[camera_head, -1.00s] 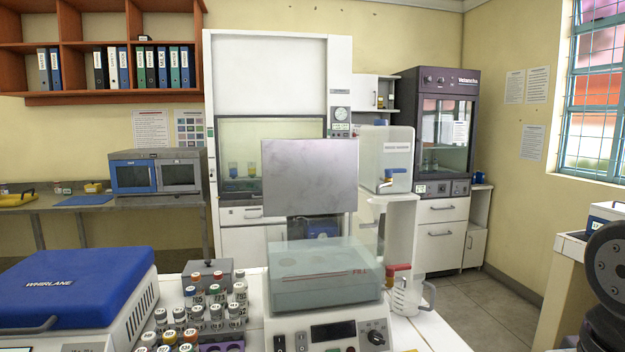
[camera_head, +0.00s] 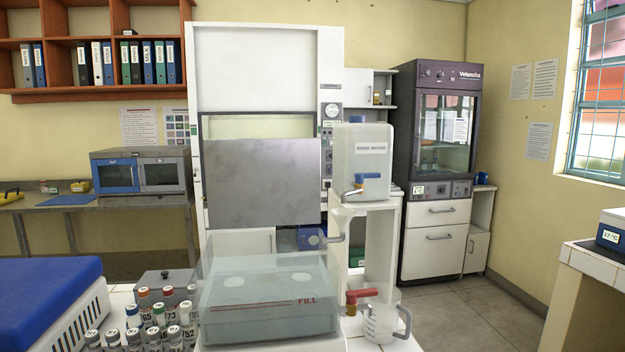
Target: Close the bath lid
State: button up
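The water bath (camera_head: 268,312) stands on the bench in the lower middle of the head view. Its tank is clear, with a red FILL line on the front. Its metal lid (camera_head: 263,183) stands up open behind the tank, its broad grey face toward me. My gripper is not in this view.
A rack of capped tubes (camera_head: 160,318) and a blue-lidded device (camera_head: 45,300) stand left of the bath. Floor shows at right.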

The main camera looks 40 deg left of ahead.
aim_at(251, 182)
jog(key=i, duration=3.95)
jog(key=u, duration=1.4)
jog(key=i, duration=2.6)
jog(key=u, duration=4.2)
jog(key=i, duration=0.4)
